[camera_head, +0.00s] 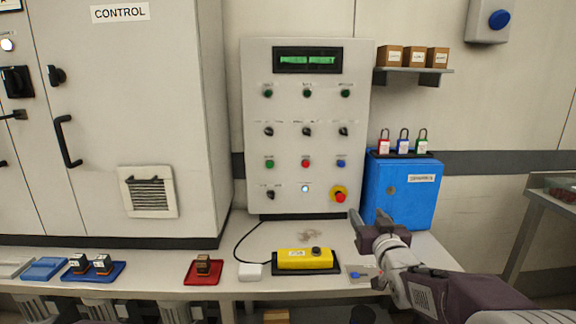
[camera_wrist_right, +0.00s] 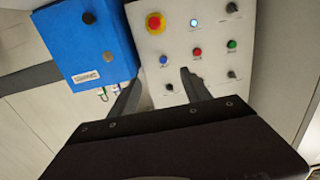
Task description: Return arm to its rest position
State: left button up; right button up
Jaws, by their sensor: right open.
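My right arm comes in from the lower right in the head view. My right gripper (camera_head: 369,217) is open and empty, in front of the lower right of the grey control panel (camera_head: 255,120) and the left edge of the blue box (camera_head: 405,200). In the right wrist view its two dark fingers stand apart (camera_wrist_right: 160,82) with nothing between them. Beyond them are the panel (camera_wrist_right: 215,20), with its red emergency button on a yellow base (camera_wrist_right: 155,23), and the blue box (camera_wrist_right: 85,40). My left gripper is not in view.
On the bench lie a yellow button box (camera_head: 291,261), a red tray (camera_head: 204,280) with a dark part, and a blue tray (camera_head: 92,274) with two parts. Padlocks (camera_head: 403,145) stand on the blue box. A shelf (camera_head: 415,70) holds three small boxes.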

jog(key=s+f+g+b, duration=0.3)
jog(key=s+f+g, duration=0.1)
jog(key=f, duration=0.8)
jog(key=s+f+g+b, duration=0.2)
jog(key=s+f+g, duration=0.25)
jog(key=f, duration=0.75)
pick_arm(q)
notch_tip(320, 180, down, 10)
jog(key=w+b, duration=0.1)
jog(key=b, duration=0.3)
pick_arm(e)
jog(key=s+a+f+g, duration=0.1)
jog(key=s+f+g, duration=0.3)
jog(key=s+f, duration=0.4)
jog(key=s+a+f+g, duration=0.25)
jog(key=s+f, duration=0.45)
jog(key=s, duration=0.4)
pick_arm(q)
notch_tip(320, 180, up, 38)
jog(key=p, duration=3.7)
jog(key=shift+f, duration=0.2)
pick_arm(e)
notch_tip(320, 180, up, 38)
jog(key=s+g, duration=0.1)
jog(key=shift+s+d+f, duration=0.15)
jog(key=shift+s+d, duration=0.2)
jog(key=shift+d, duration=0.05)
